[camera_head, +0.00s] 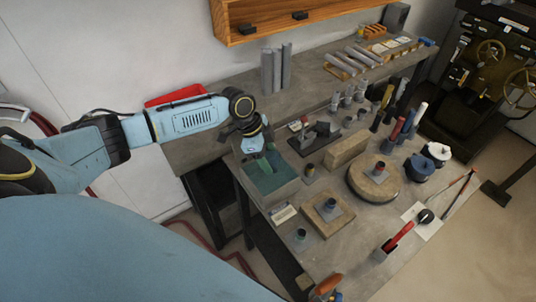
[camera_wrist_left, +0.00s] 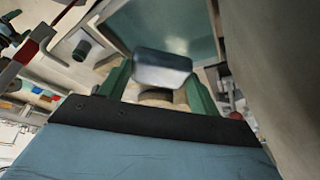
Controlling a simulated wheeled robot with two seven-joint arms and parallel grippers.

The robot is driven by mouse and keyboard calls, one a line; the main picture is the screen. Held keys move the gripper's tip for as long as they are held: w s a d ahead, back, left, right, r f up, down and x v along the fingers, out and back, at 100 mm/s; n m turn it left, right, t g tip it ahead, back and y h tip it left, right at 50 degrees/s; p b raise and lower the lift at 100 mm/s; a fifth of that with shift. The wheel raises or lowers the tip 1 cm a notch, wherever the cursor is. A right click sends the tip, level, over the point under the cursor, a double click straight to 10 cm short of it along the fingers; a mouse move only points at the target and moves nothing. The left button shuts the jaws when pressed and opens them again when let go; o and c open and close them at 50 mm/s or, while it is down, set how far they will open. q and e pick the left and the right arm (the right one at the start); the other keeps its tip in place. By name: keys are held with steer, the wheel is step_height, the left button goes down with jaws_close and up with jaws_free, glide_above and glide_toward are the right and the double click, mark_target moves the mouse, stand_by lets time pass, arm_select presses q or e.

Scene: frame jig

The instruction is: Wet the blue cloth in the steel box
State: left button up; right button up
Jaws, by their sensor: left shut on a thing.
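The steel box (camera_head: 284,193) stands at the near left part of the bench, open at the top, with teal liquid (camera_head: 265,181) inside. My left gripper (camera_head: 264,163) points down over it, its green fingers at or just above the liquid; I cannot tell whether they touch it. In the left wrist view the gripper (camera_wrist_left: 160,80) is shut on a pale grey, rounded pad (camera_wrist_left: 162,67). No clearly blue cloth shows, and I cannot tell whether this pad is the cloth. The box (camera_wrist_left: 122,45) also shows there, beyond the fingers. My right gripper is out of view.
A wooden block (camera_head: 346,148) and a round wooden stand (camera_head: 374,184) sit right of the box. A square wooden base (camera_head: 326,212) is in front. A wooden shelf (camera_head: 290,17) hangs on the wall behind.

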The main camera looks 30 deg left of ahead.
arm_select(q)
steer(key=shift+r, duration=0.15)
stand_by(0.3)
step_height(320, 180, up, 6)
steer(key=p, duration=0.5)
steer(key=shift+p, duration=0.35)
